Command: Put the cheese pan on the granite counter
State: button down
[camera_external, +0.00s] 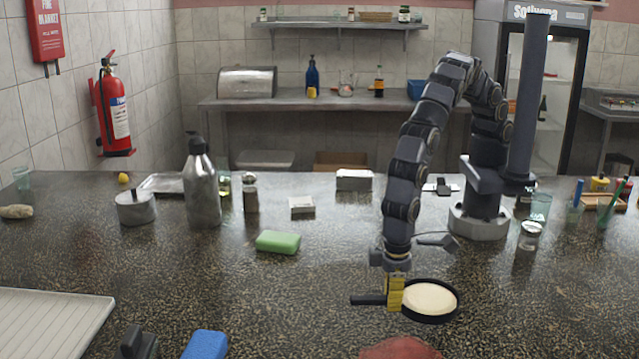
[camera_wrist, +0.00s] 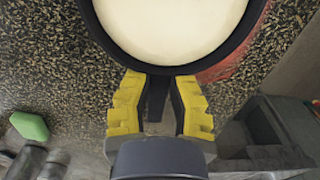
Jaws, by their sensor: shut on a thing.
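The cheese pan (camera_external: 430,319) is a small black pan with a pale round of cheese (camera_external: 430,297) in it. Its handle (camera_external: 367,300) points left in the external view. My gripper (camera_external: 396,300), with yellow fingers, is shut on the handle close to the pan body. In the wrist view, the pan's rim (camera_wrist: 160,69) fills the top and the handle (camera_wrist: 156,100) runs between the fingers (camera_wrist: 158,92). The pan looks about level, over or on the speckled granite counter (camera_external: 300,295). I cannot tell whether its underside touches the counter.
A red thing (camera_external: 400,349) lies just in front of the pan. A green block (camera_external: 278,242), a blue sponge (camera_external: 205,345) and a pale ridged tray (camera_external: 50,318) are to the left. A steel bottle (camera_external: 201,185) stands farther back. Counter between block and pan is clear.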

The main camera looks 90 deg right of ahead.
aim_at(385, 336)
jog(key=shift+w+a+f, duration=0.3)
jog(key=shift+a+f, duration=0.15)
jog(key=shift+f, duration=0.1)
jog(key=shift+w+a+f, duration=0.25)
jog(key=shift+f, duration=0.3)
notch_tip(385, 336, down, 3)
jog(key=c, duration=1.1)
grip_release()
jog(key=shift+c, duration=0.2)
notch_tip(385, 336, up, 12)
